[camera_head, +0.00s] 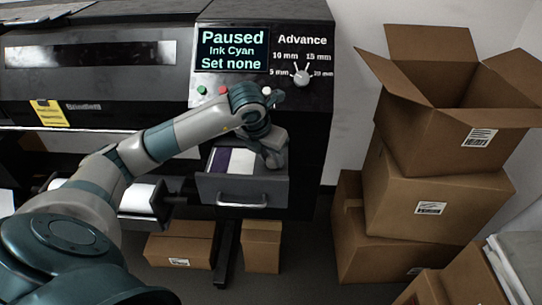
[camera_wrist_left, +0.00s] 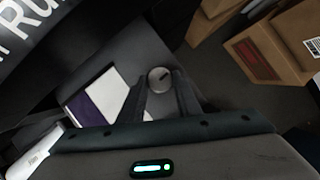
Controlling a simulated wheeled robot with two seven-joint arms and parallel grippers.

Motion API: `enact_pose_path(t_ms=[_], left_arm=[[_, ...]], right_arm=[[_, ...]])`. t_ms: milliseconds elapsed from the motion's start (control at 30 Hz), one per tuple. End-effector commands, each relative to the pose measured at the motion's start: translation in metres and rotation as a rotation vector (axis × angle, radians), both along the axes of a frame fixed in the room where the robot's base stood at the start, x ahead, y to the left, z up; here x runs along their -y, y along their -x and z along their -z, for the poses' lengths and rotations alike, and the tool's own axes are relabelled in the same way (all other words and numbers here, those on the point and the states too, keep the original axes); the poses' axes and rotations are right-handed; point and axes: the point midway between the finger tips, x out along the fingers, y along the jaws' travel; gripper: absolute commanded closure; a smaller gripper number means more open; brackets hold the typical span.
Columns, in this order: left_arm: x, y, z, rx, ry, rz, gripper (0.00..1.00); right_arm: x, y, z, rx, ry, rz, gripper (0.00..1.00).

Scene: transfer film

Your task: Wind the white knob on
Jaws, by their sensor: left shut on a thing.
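My left gripper (camera_head: 272,158) points down over the right part of the open grey drawer (camera_head: 243,200) in the head view. The gripper is shut on this knob. The gripper hides the knob in the head view. The panel above reads "Paused, Ink Cyan, Set none" on its display (camera_head: 232,49). My right gripper is not in view.
A purple and white piece (camera_head: 232,162) lies in the drawer, left of my gripper. The panel has a silver Advance dial (camera_head: 301,79), a green button (camera_head: 201,89) and a red button (camera_head: 222,90). Stacked cardboard boxes (camera_head: 430,205) stand at the right, with bare floor between.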

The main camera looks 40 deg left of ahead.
Motion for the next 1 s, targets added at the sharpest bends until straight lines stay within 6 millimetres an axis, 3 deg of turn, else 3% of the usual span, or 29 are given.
enact_pose_path(t_ms=[367, 1000], left_arm=[[-0.002, -0.001, 0.003, 0.003, -0.001, 0.076, 0.92], [-0.006, -0.003, 0.003, 0.005, -0.001, 0.560, 0.92]], right_arm=[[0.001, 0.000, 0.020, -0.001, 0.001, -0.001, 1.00], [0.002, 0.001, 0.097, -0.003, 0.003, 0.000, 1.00]])
